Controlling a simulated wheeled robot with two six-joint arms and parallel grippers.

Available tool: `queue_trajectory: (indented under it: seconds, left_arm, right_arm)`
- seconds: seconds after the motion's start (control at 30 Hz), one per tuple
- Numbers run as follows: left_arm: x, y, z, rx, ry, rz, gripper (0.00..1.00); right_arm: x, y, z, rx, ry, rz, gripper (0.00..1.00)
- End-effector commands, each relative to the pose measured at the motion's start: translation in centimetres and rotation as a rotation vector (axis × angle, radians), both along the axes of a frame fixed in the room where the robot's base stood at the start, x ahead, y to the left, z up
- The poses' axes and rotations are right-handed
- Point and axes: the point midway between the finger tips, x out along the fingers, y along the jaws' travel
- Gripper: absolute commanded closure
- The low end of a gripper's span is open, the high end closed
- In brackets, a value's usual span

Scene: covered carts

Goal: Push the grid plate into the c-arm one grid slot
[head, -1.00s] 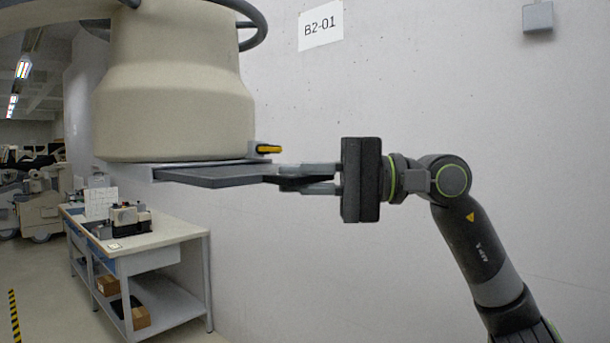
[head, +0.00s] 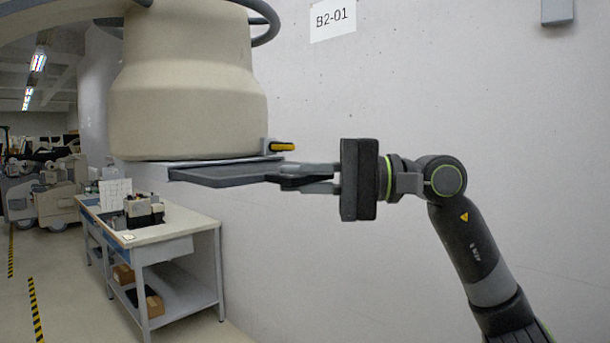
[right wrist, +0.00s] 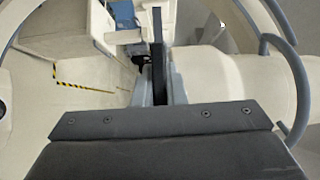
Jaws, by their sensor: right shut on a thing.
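The grid plate (head: 225,177) is a flat dark grey plate, roughly level, under the c-arm's large beige housing (head: 188,95). Its far side is at the thin grid slot (head: 262,160) on the housing's underside; how deep it sits is hidden. My right gripper (head: 300,178) comes from the right and is shut on the plate's dark handle end. In the right wrist view the plate shows edge-on as a dark upright strip (right wrist: 158,30), with the beige housing (right wrist: 225,85) to its right. My left gripper is not in view.
A yellow latch (head: 283,147) sits at the slot's right end. A grey ring rail (head: 270,22) curves beside the housing. A workbench (head: 165,240) stands below left. A pale wall with a B2-01 sign (head: 333,18) lies behind. The floor at left is partly clear.

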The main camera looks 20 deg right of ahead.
Motion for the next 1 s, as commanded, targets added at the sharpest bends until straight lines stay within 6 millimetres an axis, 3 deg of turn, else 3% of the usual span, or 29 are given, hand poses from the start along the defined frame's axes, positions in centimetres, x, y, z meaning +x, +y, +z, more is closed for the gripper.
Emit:
queue_trajectory:
  seconds: [1.0]
  left_arm:
    - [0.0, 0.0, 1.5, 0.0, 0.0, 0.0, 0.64]
  right_arm:
    - [2.3, 1.0, 0.2, 0.002, -0.003, 0.0, 1.0]
